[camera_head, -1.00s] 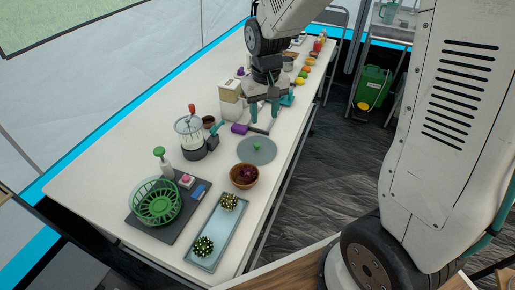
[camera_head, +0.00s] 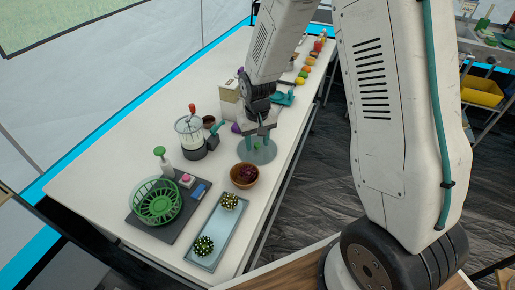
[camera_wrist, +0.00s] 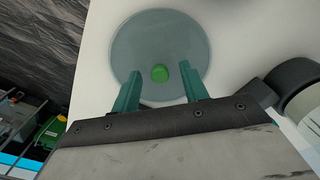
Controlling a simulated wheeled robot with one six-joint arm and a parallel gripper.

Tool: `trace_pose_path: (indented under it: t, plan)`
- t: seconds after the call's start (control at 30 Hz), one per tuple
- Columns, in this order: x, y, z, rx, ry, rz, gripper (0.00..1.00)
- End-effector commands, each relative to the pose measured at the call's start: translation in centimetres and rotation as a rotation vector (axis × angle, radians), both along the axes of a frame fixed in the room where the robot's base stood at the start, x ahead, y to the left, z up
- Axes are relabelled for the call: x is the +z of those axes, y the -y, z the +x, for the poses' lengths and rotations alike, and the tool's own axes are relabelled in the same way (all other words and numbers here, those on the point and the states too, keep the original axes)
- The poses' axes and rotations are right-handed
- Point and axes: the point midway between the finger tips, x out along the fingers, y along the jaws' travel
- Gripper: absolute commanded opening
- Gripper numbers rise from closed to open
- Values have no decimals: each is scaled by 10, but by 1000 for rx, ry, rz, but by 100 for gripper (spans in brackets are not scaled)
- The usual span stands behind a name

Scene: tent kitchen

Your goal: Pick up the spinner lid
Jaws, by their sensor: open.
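The spinner lid (camera_head: 262,157) is a round grey-green translucent disc with a green knob (camera_head: 257,147) at its centre. It lies flat on the white table, behind the wooden bowl. My gripper (camera_head: 257,143) is over the lid, with its teal fingers pointing down. In the wrist view the lid (camera_wrist: 136,50) fills the upper middle, and its knob (camera_wrist: 160,73) shows between and slightly beyond the fingertips. The gripper (camera_wrist: 158,84) is open and empty, one finger on each side of the knob. I cannot tell the exact height of the fingertips above the lid.
A wooden bowl with dark red contents (camera_head: 244,176) stands close in front of the lid. A clear jar with a red handle (camera_head: 190,133) stands to the left. A green basket (camera_head: 156,201) and a blue tray (camera_head: 203,251) are nearer. The table's right edge is close.

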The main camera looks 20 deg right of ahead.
Motion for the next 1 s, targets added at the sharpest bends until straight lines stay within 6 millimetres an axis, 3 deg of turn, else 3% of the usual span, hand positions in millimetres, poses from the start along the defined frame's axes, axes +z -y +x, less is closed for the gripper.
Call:
trace_pose_path:
  t: [0.23, 0.4, 0.77, 1.0]
  plan:
    - [-2, 0, 0, 0, 0, 0, 44]
    - [-1, 0, 0, 1, 0, 0, 0]
    - [4, 0, 1, 0, 2, 0, 0]
    - [48, 0, 1, 0, 6, 0, 0]
